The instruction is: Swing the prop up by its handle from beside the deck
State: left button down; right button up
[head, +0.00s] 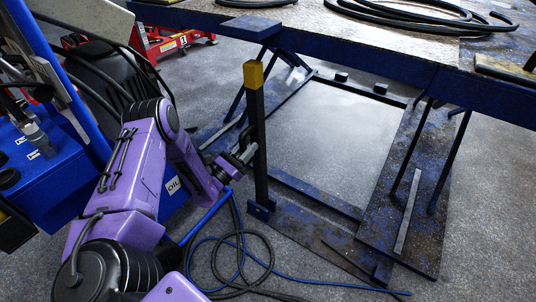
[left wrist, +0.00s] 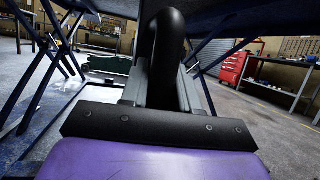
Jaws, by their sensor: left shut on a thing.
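The prop (head: 257,145) is a dark post with a yellow top end. It stands near upright beside the deck, its foot at the blue base frame and its yellow end just below the deck's edge in the picture. The deck (head: 300,38) is a worn blue platform on crossed legs. My left gripper (head: 241,156) reaches in from the left and is shut on the prop's black handle (left wrist: 168,50). In the left wrist view the curved handle rises between the grey fingers (left wrist: 165,88). The fingers partly hide the handle in the head view. My right gripper is not in view.
Black hoses (head: 400,14) lie on the deck. Blue and black hoses (head: 245,262) lie coiled on the floor below the prop. Red jacks (head: 165,42) stand behind. The floor inside the base frame is clear.

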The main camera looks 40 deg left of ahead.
pick_arm(q)
jog(key=shift+a, duration=0.55)
jog(key=shift+a+n, duration=0.15)
jog(key=shift+n, duration=0.15)
jog(key=shift+a+y, duration=0.15)
jog(key=shift+y, duration=0.25)
jog(key=c, duration=0.9)
grip_release()
jog(key=shift+c, duration=0.2)
jog(key=shift+a+f, duration=0.1)
jog(key=shift+a, duration=0.05)
jog(key=shift+d, duration=0.25)
jog(key=v, duration=1)
jog(key=shift+s+a+f, duration=0.1)
jog(key=shift+s+a, duration=0.05)
jog(key=shift+s, duration=0.05)
